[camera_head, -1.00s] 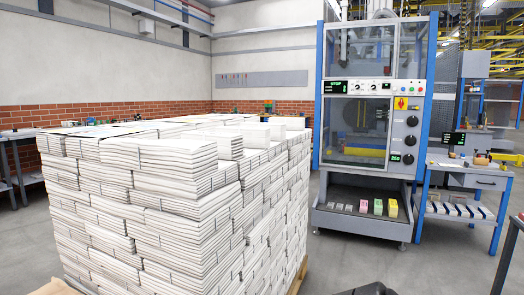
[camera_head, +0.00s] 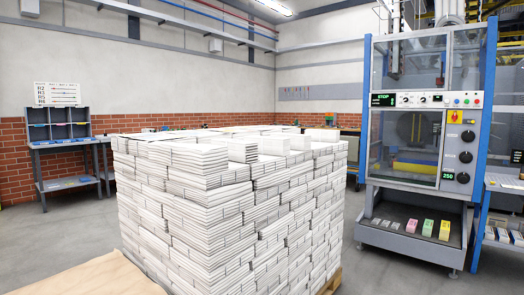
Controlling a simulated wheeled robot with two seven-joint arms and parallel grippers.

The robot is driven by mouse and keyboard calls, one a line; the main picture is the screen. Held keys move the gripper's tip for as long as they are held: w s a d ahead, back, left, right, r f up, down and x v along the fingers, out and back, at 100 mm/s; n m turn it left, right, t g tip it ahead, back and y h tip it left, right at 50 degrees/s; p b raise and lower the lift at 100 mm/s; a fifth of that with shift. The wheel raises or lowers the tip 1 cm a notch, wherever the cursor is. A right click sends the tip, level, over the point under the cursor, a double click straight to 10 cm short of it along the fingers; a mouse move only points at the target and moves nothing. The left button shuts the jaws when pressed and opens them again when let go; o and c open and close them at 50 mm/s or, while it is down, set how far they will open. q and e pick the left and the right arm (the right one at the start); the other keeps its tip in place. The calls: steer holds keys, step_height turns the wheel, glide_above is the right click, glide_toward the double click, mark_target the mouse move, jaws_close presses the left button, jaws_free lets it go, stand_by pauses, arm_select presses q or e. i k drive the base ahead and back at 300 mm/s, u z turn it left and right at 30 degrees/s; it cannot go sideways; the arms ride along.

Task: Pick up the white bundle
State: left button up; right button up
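A tall stack of white newspaper bundles (camera_head: 210,215) stands in the middle of the head view, on a wooden pallet (camera_head: 331,283) whose edge shows at the lower right. A few single white bundles sit higher on its uneven top, among them one bundle (camera_head: 242,150) near the middle. I cannot tell which one is the task's white bundle. Neither of my grippers is in view.
A blue-framed machine (camera_head: 418,145) stands to the right, with pink, green and yellow blocks on its lower shelf. A grey workbench (camera_head: 72,148) stands at the back left. A brown sheet (camera_head: 85,277) lies at the lower left. Grey floor is free between stack and machine.

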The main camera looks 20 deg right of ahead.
mark_target(246, 152)
steer(key=z, duration=0.55)
steer(key=i, duration=1)
steer(key=z, duration=0.1)
steer(key=k, duration=0.8)
steer(key=z, duration=0.5)
steer(key=i, duration=1.55)
steer(key=u, duration=1.85)
